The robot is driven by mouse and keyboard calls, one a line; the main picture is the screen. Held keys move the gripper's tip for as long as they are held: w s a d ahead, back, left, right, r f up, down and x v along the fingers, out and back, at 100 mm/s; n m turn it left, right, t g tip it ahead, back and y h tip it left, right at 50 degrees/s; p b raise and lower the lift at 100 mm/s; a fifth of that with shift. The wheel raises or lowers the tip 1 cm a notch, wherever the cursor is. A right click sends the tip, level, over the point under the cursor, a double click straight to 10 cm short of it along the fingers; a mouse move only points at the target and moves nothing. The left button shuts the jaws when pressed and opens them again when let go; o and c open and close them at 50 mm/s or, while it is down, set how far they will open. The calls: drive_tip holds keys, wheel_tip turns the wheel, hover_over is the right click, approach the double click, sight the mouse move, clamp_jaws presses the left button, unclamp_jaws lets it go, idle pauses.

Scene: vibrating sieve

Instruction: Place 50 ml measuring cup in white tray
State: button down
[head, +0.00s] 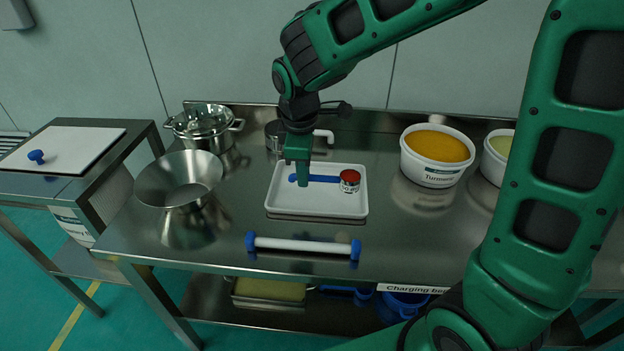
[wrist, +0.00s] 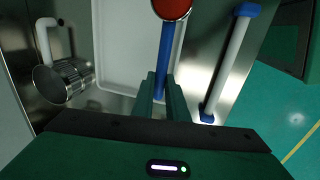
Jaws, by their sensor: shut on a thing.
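The 50 ml measuring cup (head: 350,181) has a white body with dark print, a red fill or top, and a long blue handle. My gripper (head: 303,183) is shut on the blue handle over the white tray (head: 290,211). In the wrist view the handle (wrist: 165,55) runs up from between my fingers (wrist: 160,92) to the red top of the cup (wrist: 171,8). The cup is over the right part of the tray. I cannot tell whether it touches the tray floor. The tray is otherwise empty.
A white roller with blue ends (head: 304,246) lies in front of the tray. A steel mug with white handle (head: 275,135) is behind the tray. The turmeric tub (head: 437,177) stands right.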

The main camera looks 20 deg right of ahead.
drive_tip(key=w+d+f, duration=0.1)
drive_tip(key=w, duration=0.1)
drive_tip(key=w+d+f, duration=0.2)
drive_tip(key=w, duration=0.1)
drive_tip(key=w+d+f, duration=0.1)
drive_tip(key=w+f, duration=0.1)
drive_tip(key=shift+w+d+f, duration=0.15)
drive_tip(key=shift+f, duration=1.95)
drive_tip(key=c, duration=1.7)
unclamp_jaws()
drive_tip(key=shift+c, duration=0.2)
